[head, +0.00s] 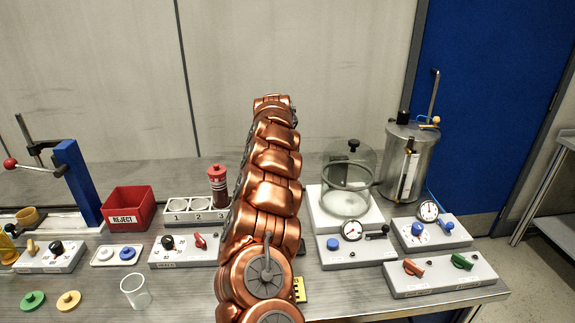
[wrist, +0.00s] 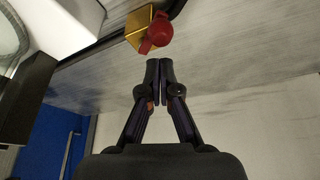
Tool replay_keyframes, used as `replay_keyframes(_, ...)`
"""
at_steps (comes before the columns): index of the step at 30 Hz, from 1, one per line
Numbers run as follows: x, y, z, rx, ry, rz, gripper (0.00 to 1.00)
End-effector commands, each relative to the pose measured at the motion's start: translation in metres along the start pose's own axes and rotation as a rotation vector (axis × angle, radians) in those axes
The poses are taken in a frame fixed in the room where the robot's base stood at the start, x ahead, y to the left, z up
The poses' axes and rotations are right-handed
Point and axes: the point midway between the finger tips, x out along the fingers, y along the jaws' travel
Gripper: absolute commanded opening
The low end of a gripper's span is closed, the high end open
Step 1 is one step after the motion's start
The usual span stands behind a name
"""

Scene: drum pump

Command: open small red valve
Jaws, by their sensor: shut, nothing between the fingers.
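In the wrist view a small red valve handle (wrist: 157,33) sits on a gold-coloured block (wrist: 138,27) near the top of the picture. My gripper (wrist: 159,66) is shut and empty, its fingertips just below the handle in the picture. A small gap shows between the fingertips and the handle, and I cannot tell the true distance. In the head view my copper-coloured arm rises in the middle and hides the gripper. I cannot pick out the gold block with its red handle there.
In the head view, a panel (head: 443,280) with red and green handles lies at front right. A glass bell jar (head: 349,185) and metal tank (head: 407,165) stand behind. A red bin (head: 129,208) and a clear cup (head: 135,291) are left of my arm.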

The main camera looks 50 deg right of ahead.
Motion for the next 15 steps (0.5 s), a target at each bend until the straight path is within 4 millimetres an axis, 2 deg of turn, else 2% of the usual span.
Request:
replay_keyframes(6,0.000,-0.002,0.009,-0.002,0.000,-0.003,0.00)
replay_keyframes(15,0.000,-0.001,0.012,-0.003,0.002,-0.003,0.00)
